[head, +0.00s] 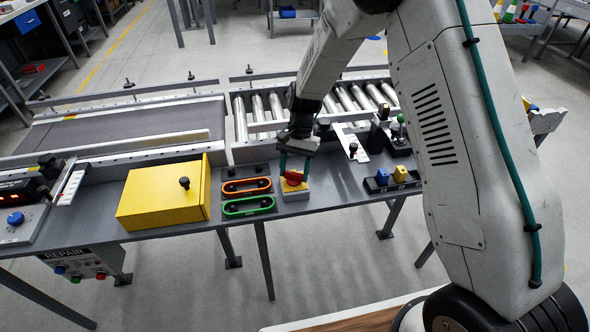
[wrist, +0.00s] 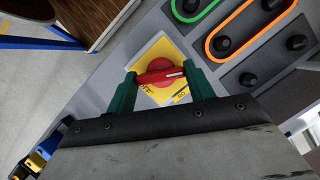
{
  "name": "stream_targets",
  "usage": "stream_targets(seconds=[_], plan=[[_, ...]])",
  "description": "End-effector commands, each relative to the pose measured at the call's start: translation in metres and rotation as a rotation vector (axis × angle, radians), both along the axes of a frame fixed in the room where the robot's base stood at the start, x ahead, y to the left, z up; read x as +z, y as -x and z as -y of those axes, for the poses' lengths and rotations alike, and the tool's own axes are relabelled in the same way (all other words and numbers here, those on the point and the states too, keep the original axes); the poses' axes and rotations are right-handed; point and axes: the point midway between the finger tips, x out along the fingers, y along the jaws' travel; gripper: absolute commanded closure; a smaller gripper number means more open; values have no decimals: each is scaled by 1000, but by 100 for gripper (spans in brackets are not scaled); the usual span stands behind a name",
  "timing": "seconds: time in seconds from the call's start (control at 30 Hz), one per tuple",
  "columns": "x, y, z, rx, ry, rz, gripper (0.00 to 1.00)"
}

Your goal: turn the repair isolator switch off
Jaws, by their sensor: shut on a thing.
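The isolator switch is a red rotary knob (head: 293,177) on a yellow plate (head: 301,186) atop a grey box on the bench. In the wrist view the red knob (wrist: 160,66) has a bar handle lying nearly level across the picture, with a pale mark towards its right end. Lettering shows along the lower edge of the yellow plate (wrist: 167,47), partly covered. My gripper (head: 294,166) reaches down from above. In the wrist view its two green fingers (wrist: 161,77) are shut on the handle ends, one at each side.
Orange (head: 246,186) and green (head: 248,206) oval-framed panels lie just left of the switch, beside a yellow box (head: 166,193). A block holder (head: 392,179) and a black joystick unit (head: 399,142) stand to the right. Conveyor rollers (head: 258,116) run behind. A "REPAIR" panel (head: 80,263) hangs below the bench.

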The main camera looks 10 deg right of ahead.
Motion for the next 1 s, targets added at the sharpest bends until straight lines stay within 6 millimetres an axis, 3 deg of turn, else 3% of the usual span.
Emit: stream_targets(seconds=[0.5, 1.0], plan=[[0, -1, -3, 413, 0, 1, 70], [1, -2, -3, 542, -1, 2, 70]])
